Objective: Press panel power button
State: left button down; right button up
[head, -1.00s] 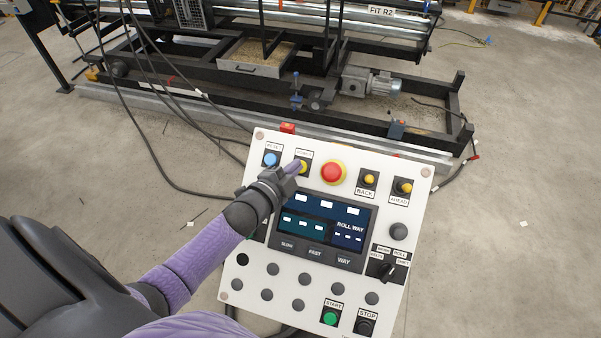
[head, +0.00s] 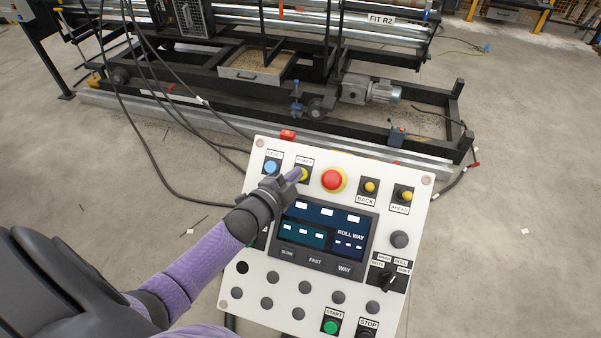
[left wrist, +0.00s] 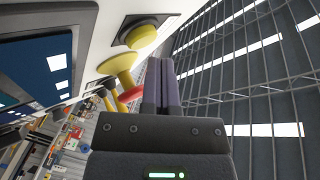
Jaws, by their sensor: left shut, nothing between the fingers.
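The white control panel (head: 375,170) stands in front of me. Its yellow power button (head: 304,174), labelled POWER, is in the top row between the blue RESET button (head: 270,167) and the red emergency stop (head: 332,180). My left gripper (head: 292,177) is shut and empty, its fingertips at the power button and covering part of it. In the left wrist view, the yellow power button (left wrist: 142,37) in its black housing is just beyond the tips of the shut fingers (left wrist: 162,85). I cannot tell whether they touch it. My right gripper is not in view.
Yellow BACK (head: 370,187) and AHEAD (head: 405,195) buttons are right of the emergency stop. A display (head: 325,232) sits below, with a green START button (head: 331,327) near the panel's lower edge. A black machine frame (head: 200,95) and loose cables lie behind.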

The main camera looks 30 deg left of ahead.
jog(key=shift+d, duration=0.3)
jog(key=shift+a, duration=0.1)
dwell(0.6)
pick_arm(q)
jog(key=shift+w+a+f+b, duration=0.1)
jog(key=shift+w+f+b, duration=0.2)
jog(key=shift+b, duration=0.1)
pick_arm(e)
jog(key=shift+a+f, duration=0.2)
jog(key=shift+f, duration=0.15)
pick_arm(q)
jog(key=shift+w+f+b, duration=0.25)
jog(key=shift+f+b, duration=0.15)
jog(key=shift+b, duration=0.05)
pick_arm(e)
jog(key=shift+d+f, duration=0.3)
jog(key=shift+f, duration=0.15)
pick_arm(q)
jog(key=shift+r, duration=0.15)
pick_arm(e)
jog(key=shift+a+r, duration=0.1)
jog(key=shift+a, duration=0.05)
pick_arm(q)
jog(key=shift+s+r+p, duration=0.4)
jog(key=shift+r+p, duration=0.15)
jog(key=shift+p, duration=0.35)
jog(key=shift+s+r, duration=0.1)
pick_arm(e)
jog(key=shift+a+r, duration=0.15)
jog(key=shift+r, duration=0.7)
